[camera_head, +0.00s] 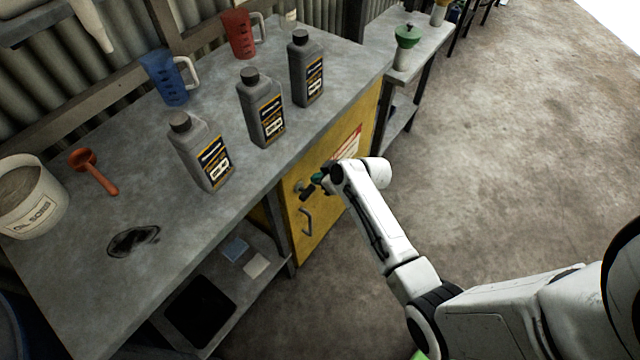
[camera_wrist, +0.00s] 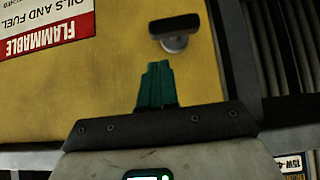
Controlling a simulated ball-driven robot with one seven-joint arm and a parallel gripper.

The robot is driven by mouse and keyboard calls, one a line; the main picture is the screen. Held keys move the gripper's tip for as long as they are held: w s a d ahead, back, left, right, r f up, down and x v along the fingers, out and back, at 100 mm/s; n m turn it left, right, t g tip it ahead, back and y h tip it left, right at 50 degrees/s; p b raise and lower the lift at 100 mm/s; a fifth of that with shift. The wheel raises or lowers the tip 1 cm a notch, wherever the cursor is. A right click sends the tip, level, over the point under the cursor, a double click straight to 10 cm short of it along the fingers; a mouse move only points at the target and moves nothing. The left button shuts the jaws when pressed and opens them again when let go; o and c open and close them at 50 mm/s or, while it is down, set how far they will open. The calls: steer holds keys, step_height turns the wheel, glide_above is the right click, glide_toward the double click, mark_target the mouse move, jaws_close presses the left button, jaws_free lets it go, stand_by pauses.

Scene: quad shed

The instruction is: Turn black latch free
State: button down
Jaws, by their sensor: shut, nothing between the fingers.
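The black latch (camera_wrist: 174,25) shows in the wrist view as a short dark bar on a grey round base, on the yellow cabinet door (camera_wrist: 110,70). The bar lies nearly level in that view. My gripper (camera_wrist: 157,66) has green fingers, shut together and empty. The fingertips sit below and slightly left of the latch in the wrist view, apart from it in the picture; the depth gap is hard to tell. In the head view my gripper (camera_head: 317,178) is at the cabinet front (camera_head: 335,205), beside the latch (camera_head: 307,194), partly overlapping the door.
A grey pull handle (camera_head: 307,222) is on the door below the latch. The workbench (camera_head: 120,205) above carries several grey bottles (camera_head: 262,108), a blue jug (camera_head: 165,78), a red jug (camera_head: 240,35) and a white bucket (camera_head: 30,205). Floor (camera_head: 500,130) to the right is clear.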

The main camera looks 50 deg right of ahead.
mark_target(313, 186)
steer(key=shift+s+f, duration=0.15)
steer(key=shift+f, duration=1.5)
steer(key=shift+f, duration=0.15)
steer(key=shift+d+b, duration=0.15)
steer(key=shift+b, duration=0.3)
steer(key=shift+y, duration=0.3)
